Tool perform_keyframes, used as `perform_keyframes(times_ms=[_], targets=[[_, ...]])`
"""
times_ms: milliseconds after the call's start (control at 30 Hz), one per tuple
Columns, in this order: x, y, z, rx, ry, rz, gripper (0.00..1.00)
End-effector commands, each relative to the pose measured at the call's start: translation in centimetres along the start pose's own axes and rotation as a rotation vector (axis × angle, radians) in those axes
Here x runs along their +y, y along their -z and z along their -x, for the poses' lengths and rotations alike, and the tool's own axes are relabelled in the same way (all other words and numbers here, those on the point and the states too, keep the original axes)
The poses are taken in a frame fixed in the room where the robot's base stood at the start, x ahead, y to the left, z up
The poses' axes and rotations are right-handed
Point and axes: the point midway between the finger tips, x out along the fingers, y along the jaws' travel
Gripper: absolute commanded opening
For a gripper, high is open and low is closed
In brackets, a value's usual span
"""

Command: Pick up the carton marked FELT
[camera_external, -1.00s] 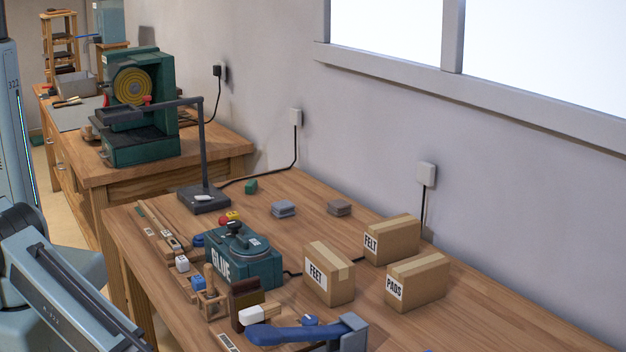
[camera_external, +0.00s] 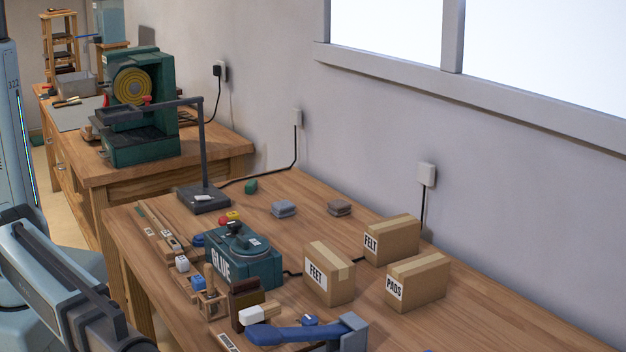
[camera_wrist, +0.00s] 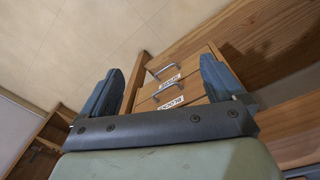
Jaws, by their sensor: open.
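The carton marked FELT (camera_external: 391,241) is a brown cardboard box with a white label. It stands at the back of the workbench in the external view, near the wall. The carton marked FEET (camera_external: 329,273) stands to its left and nearer, and the carton marked PADS (camera_external: 417,281) is to its front right. My gripper (camera_wrist: 160,88) shows in the wrist view with its two fingers spread apart and nothing between them. Beyond the fingers are drawer fronts with handles and the floor. No carton shows in the wrist view. The gripper fingers are not visible in the external view.
A teal glue pot (camera_external: 243,259) stands left of the cartons, with a dark lamp stand (camera_external: 204,197) behind it. A blue-handled tool (camera_external: 295,334) lies at the near edge. The bench right of the cartons is mostly clear.

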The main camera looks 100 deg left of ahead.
Motion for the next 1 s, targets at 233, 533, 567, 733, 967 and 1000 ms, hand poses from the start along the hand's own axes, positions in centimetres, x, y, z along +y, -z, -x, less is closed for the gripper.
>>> perform_keyframes(times_ms=[233, 533, 567, 733, 967, 1000], targets=[[0.6, 4.2, 5.1, 0.039, -0.063, 0.010, 0.96], [-3.3, 12.5, 11.6, 0.100, -0.144, -0.009, 0.96], [-4.0, 13.5, 12.4, 0.109, -0.152, -0.011, 0.96], [-8.6, 19.0, 15.4, 0.160, -0.164, 0.003, 0.96], [-16.6, 25.6, 17.1, 0.216, -0.129, 0.073, 0.96], [-18.1, 26.5, 17.4, 0.225, -0.121, 0.085, 0.96]])
